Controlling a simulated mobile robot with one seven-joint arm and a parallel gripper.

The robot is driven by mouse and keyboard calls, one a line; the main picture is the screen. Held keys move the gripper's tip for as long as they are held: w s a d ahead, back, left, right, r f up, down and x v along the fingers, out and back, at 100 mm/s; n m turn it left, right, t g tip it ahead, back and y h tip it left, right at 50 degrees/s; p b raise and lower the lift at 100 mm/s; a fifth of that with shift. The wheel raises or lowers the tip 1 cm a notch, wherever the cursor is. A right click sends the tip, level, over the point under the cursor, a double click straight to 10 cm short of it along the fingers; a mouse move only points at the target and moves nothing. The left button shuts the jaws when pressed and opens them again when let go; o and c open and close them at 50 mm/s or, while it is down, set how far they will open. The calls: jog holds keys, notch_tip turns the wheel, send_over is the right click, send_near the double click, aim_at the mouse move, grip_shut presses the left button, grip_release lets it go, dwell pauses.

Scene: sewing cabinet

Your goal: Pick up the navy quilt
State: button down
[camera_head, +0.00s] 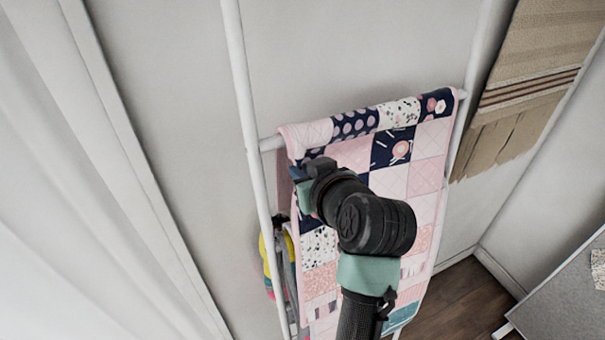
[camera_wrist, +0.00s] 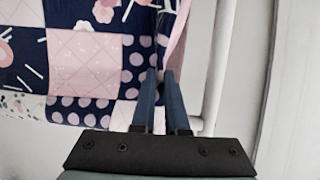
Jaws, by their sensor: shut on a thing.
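The quilt (camera_head: 424,176) is a patchwork of navy, pink and white squares, some with dots and prints. It hangs draped over the upper rung of a white ladder rack. My gripper (camera_head: 299,174) is at the quilt's left edge, a little below the rung, mostly hidden behind my wrist in the head view. In the wrist view the two blue fingers (camera_wrist: 161,76) are close together at the edge of the quilt (camera_wrist: 82,60), shut on its cloth. My arm covers the middle of the quilt in the head view.
The white ladder rack (camera_head: 246,95) leans by the wall. A colourful striped cloth (camera_head: 267,265) hangs lower, behind the quilt's left side. A tan woven hanging (camera_head: 528,75) is on the right wall. A grey table (camera_head: 565,300) stands at lower right.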

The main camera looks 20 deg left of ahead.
notch_tip(320, 180, up, 21)
jog(key=p, duration=1.1)
